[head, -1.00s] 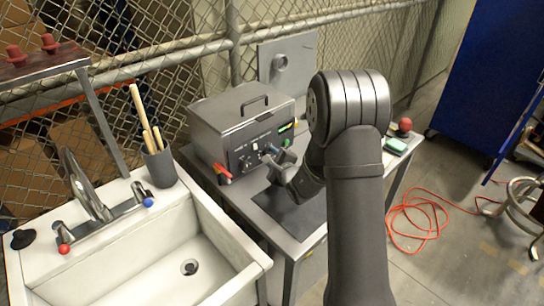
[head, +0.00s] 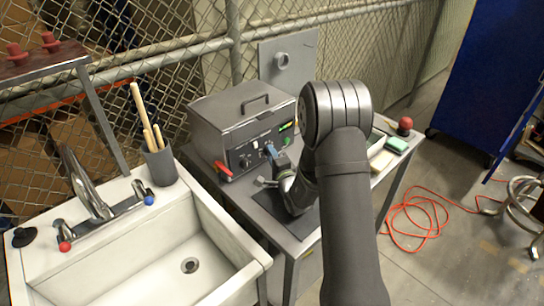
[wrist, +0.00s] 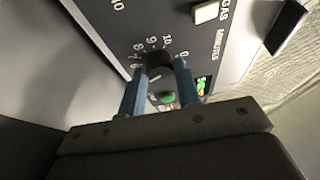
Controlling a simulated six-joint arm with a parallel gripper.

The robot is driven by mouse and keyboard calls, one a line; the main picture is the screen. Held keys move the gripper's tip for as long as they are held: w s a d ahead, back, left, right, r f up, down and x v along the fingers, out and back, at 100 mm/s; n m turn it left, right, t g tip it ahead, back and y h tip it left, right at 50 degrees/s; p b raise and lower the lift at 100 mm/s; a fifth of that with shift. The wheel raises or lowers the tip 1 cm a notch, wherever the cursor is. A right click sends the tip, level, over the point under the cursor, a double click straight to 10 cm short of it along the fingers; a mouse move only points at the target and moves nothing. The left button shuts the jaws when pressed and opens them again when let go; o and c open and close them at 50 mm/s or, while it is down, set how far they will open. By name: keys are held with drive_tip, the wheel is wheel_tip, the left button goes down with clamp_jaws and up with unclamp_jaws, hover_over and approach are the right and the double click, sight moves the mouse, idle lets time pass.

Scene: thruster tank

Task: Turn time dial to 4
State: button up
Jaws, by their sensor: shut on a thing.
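The grey tank unit (head: 238,120) stands on the metal table with its control panel facing my arm. In the wrist view the black time dial (wrist: 158,60) sits by the word MINUTES, with numbers around it. My gripper (wrist: 160,72) has its two blue fingers on either side of the dial, shut on it. The fingers hide part of the scale, and I cannot read the dial's setting. In the head view my gripper (head: 271,152) is at the panel's right part, and the dial is hidden there.
A white switch (wrist: 207,12) and a green light (wrist: 168,97) are close to the dial. A red handle (head: 222,169) sticks out at the unit's lower left. A sink (head: 160,260) is at left. A green sponge (head: 397,144) lies on the table's right side.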

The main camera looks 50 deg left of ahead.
idle(0.4)
drive_tip(key=o, duration=1)
drive_tip(key=v, duration=1.7)
drive_tip(key=shift+d, duration=0.25)
